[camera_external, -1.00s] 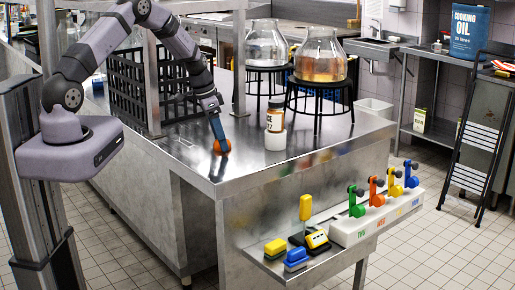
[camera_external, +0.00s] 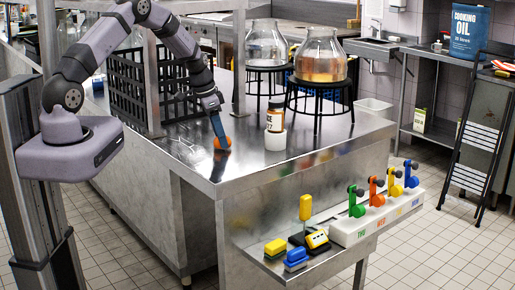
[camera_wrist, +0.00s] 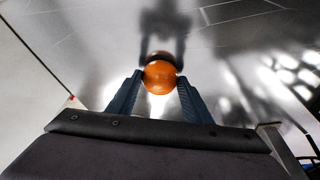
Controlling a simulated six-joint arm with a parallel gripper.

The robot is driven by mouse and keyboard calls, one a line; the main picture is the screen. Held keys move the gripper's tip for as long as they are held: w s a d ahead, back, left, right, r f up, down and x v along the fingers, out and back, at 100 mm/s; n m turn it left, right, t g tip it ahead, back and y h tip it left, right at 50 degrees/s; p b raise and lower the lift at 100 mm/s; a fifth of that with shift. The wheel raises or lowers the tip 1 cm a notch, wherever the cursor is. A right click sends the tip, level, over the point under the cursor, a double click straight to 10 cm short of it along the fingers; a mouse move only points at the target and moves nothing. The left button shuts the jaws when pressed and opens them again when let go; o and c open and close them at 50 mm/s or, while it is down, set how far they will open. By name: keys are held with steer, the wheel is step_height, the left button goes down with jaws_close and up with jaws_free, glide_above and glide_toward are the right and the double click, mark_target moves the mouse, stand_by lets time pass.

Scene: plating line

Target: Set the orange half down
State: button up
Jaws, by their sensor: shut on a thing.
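The orange half (camera_external: 223,142) is at the left part of the steel counter (camera_external: 290,165), at or just above its surface; I cannot tell if it touches. In the wrist view, the orange half (camera_wrist: 160,76) shows as a round orange shape between the fingertips, with its reflection on the shiny steel beyond it. My gripper (camera_external: 218,130) points down with blue fingers shut on the orange half. The wrist view shows my gripper (camera_wrist: 158,84) with one finger on each side of it.
A jar with an orange label (camera_external: 275,117) stands on a white base to the right. Two large glass jars (camera_external: 320,60) stand on black stands behind. A black rack (camera_external: 128,95) is behind my arm. Coloured levers (camera_external: 375,195) line the front shelf. The counter's front right is clear.

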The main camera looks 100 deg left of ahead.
mark_target(233, 145)
step_height(233, 145, up, 9)
steer(key=b, duration=0.3)
steer(key=shift+w+a+n+g+b, duration=0.3)
steer(key=shift+w+a+n+b, duration=0.45)
steer(key=shift+n, duration=0.45)
steer(key=shift+w+a+f+n+y+p, duration=0.15)
steer(key=shift+w+f+n+p, duration=0.2)
steer(key=shift+f, duration=1.25)
steer(key=shift+w+a+f+n+y+p, duration=0.15)
steer(key=shift+f+n+p, duration=0.35)
steer(key=shift+f, duration=1.1)
steer(key=shift+w+a+f+n+y+p, duration=0.25)
steer(key=shift+f+p, duration=0.25)
steer(key=shift+f, duration=1.1)
steer(key=shift+f, duration=0.15)
steer(key=o, duration=1.2)
steer(key=shift+c, duration=0.2)
